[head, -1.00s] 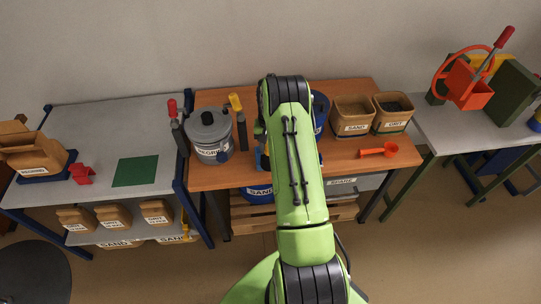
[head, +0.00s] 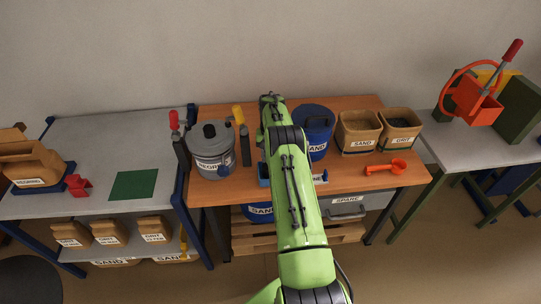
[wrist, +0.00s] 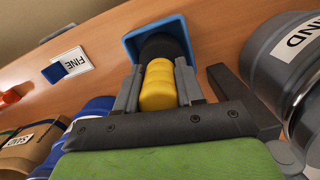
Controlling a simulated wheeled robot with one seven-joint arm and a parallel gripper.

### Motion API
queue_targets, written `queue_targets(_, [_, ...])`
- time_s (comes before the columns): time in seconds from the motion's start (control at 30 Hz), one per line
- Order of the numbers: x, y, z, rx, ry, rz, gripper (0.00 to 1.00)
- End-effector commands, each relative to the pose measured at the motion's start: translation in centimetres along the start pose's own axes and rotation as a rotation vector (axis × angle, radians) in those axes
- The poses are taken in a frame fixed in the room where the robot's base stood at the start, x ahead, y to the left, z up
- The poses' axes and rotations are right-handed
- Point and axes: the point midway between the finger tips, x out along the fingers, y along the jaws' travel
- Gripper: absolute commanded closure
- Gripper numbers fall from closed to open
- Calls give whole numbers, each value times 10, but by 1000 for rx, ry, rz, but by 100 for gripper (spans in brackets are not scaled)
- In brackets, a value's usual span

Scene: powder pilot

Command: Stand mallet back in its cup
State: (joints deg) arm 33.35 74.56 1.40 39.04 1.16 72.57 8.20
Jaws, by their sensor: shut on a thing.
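The mallet (wrist: 158,88) shows in the wrist view as a yellow grip with a black part beyond it. My gripper (wrist: 157,80) is shut on the yellow grip, one finger on each side. The black part lies within the outline of the blue cup (wrist: 131,50); I cannot tell how deep it is or whether it touches the walls. In the head view a blue edge of the cup (head: 263,175) shows left of my arm. My arm hides the mallet and the gripper's fingers there.
A grey lidded bucket (head: 212,150) stands left of the cup, between a red-handled tool (head: 175,122) and a yellow-handled tool (head: 239,116). A blue SAND bucket (head: 318,125), the SAND bin (head: 358,133), the GRIT bin (head: 400,130) and an orange scoop (head: 386,169) stand right.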

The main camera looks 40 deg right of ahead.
Motion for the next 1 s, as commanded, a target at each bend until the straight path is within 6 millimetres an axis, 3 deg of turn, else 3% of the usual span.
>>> queue_targets(1.0, [14, 0, -2, 0, 3, -1, 100])
